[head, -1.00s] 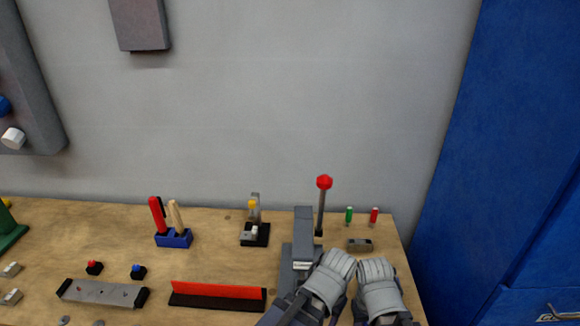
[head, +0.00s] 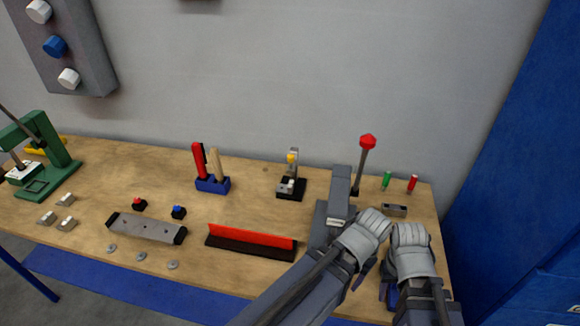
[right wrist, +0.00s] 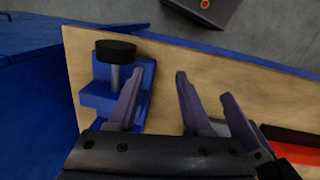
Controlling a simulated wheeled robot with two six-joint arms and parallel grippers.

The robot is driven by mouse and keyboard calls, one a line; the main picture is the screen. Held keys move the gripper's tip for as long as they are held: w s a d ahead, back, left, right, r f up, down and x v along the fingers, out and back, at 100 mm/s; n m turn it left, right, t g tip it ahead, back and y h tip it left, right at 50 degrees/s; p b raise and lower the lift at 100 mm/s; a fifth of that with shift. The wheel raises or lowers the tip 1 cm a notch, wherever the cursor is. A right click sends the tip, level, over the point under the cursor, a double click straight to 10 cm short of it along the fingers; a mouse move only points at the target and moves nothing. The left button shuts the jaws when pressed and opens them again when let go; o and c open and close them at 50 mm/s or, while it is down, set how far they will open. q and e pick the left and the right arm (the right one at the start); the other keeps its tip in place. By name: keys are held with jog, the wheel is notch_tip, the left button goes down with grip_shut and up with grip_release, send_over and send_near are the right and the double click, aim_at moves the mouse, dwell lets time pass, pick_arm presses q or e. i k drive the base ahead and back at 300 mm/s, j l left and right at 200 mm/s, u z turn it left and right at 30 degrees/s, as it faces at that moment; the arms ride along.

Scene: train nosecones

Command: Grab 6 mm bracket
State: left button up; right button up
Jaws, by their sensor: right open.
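Several small grey metal parts (head: 66,200) lie at the left of the bench in the head view. A grey block (head: 394,210) lies at the right, behind my arm; I cannot tell which piece is the 6 mm bracket. My right gripper (right wrist: 160,82) is open with nothing between its purple fingers in the right wrist view. It is over the bench's right end, between a blue clamp (right wrist: 101,98) with a black knob and the red bar. In the head view my arm mostly hides it.
A grey lever press (head: 340,185) with a red knob stands next to my arm. A red bar on a black base (head: 250,241), a blue tool holder (head: 212,185) and a green press (head: 55,165) stand on the bench. A blue cabinet (head: 515,170) stands at the right.

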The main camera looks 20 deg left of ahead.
aim_at(288, 190)
jog(key=k, duration=0.65)
jog(key=z, duration=1.1)
jog(key=k+j, duration=0.2)
jog(key=j, duration=0.2)
jog(key=k+j, duration=0.25)
jog(key=j, duration=0.15)
jog(key=k+j+z, duration=0.1)
jog(key=j, duration=0.25)
jog(key=k+j, duration=0.3)
jog(key=i+j, duration=0.15)
jog(key=j, duration=0.2)
jog(key=i+j, duration=0.15)
jog(key=j, duration=0.15)
